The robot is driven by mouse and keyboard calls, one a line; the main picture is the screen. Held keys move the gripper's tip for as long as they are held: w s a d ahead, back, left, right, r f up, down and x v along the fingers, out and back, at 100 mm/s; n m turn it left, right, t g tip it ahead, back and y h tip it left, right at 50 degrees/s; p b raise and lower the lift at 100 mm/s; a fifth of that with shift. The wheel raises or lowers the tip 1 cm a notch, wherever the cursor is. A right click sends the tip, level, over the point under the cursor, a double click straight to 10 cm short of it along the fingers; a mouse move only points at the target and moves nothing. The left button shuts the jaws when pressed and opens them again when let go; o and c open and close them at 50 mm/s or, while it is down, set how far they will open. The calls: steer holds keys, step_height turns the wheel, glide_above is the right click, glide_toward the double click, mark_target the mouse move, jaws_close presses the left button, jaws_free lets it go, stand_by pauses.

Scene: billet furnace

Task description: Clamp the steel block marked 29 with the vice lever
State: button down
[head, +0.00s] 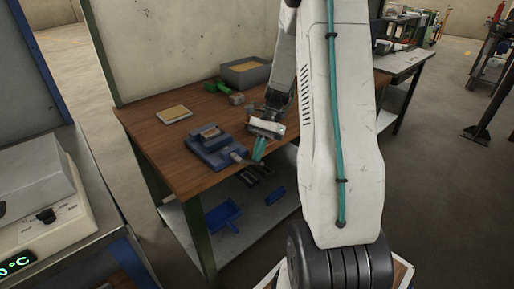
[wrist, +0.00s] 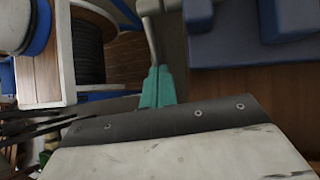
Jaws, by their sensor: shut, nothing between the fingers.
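The blue vice (head: 212,153) stands near the front edge of the wooden workbench, with a steel block (head: 208,132) seated in its top. No number can be read on the block. In the wrist view, blue parts of the vice (wrist: 235,48) fill the upper right. The vice lever (wrist: 152,40) shows there as a pale grey rod reaching down to my fingertips. My gripper (head: 260,150) is just right of the vice, its teal fingers pointing down. In the wrist view the teal fingers (wrist: 157,88) are together at the lever's end; I cannot tell whether they touch it.
A flat tan-topped plate (head: 174,114) lies left on the bench. A green tool (head: 214,87), a small grey block (head: 237,99) and a grey bin (head: 262,79) stand at the back. A blue dustpan (head: 222,216) lies on the lower shelf. A heater with a display (head: 40,205) stands left.

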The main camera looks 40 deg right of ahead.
steer(key=shift+a+f+y, duration=0.15)
steer(key=shift+f+y, duration=0.5)
steer(key=shift+y, duration=0.25)
steer(key=shift+a+f, duration=0.15)
steer(key=shift+f, duration=0.25)
steer(key=v, duration=0.9)
steer(key=d+f+v, duration=0.1)
steer(key=v, duration=0.4)
steer(key=shift+f, duration=0.1)
